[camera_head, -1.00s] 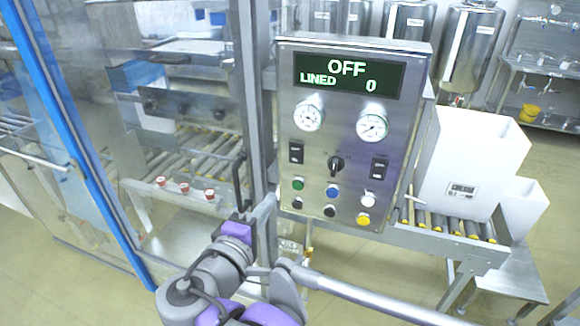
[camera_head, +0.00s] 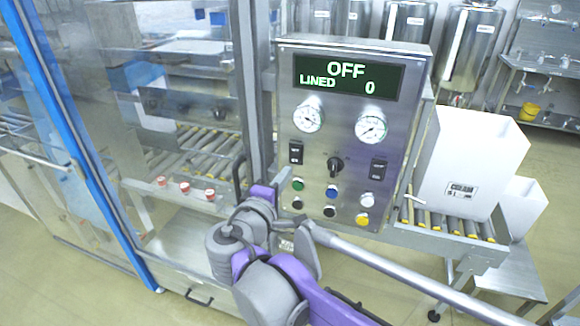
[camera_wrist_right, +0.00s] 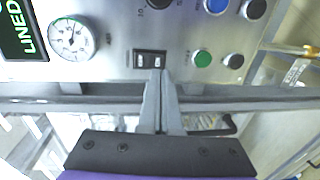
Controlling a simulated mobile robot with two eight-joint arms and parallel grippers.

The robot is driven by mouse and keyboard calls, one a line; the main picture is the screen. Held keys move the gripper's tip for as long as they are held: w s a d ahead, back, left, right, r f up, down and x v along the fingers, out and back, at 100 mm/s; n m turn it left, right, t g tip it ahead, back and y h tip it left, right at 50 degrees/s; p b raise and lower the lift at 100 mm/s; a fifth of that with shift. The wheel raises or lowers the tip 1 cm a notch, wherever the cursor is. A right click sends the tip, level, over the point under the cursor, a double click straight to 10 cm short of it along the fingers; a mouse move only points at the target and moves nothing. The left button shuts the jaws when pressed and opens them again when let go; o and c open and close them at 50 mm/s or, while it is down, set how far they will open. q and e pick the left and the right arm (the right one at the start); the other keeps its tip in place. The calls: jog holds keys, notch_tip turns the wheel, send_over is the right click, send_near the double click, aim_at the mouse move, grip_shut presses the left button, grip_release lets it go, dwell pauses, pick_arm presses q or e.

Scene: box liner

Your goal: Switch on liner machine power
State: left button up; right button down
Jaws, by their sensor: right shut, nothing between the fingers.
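The machine's control panel (camera_head: 340,125) stands upright in the middle of the head view. Its display (camera_head: 347,77) reads "OFF" and "LINED 0". A black rocker switch (camera_head: 295,153) sits at the panel's left, below a round gauge; it also shows in the wrist view (camera_wrist_right: 150,59). My right gripper (camera_head: 286,175) is shut and empty, just below and left of this switch. In the wrist view its closed fingertips (camera_wrist_right: 159,72) are at the switch's near edge; I cannot tell whether they touch it. My left gripper is not in view.
A second rocker switch (camera_head: 378,168), a black rotary knob (camera_head: 336,167) and several coloured buttons share the panel. A grey frame post (camera_head: 250,90) stands close on its left. A white box (camera_head: 470,160) sits on the roller conveyor at right.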

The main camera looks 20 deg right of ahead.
aim_at(295, 163)
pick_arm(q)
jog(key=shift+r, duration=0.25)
pick_arm(e)
jog(key=shift+x, duration=1.95)
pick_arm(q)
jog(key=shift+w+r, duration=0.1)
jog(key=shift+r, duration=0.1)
pick_arm(e)
jog(key=shift+w+d, duration=0.15)
pick_arm(q)
jog(key=shift+p, duration=0.3)
pick_arm(e)
jog(key=shift+f, duration=0.1)
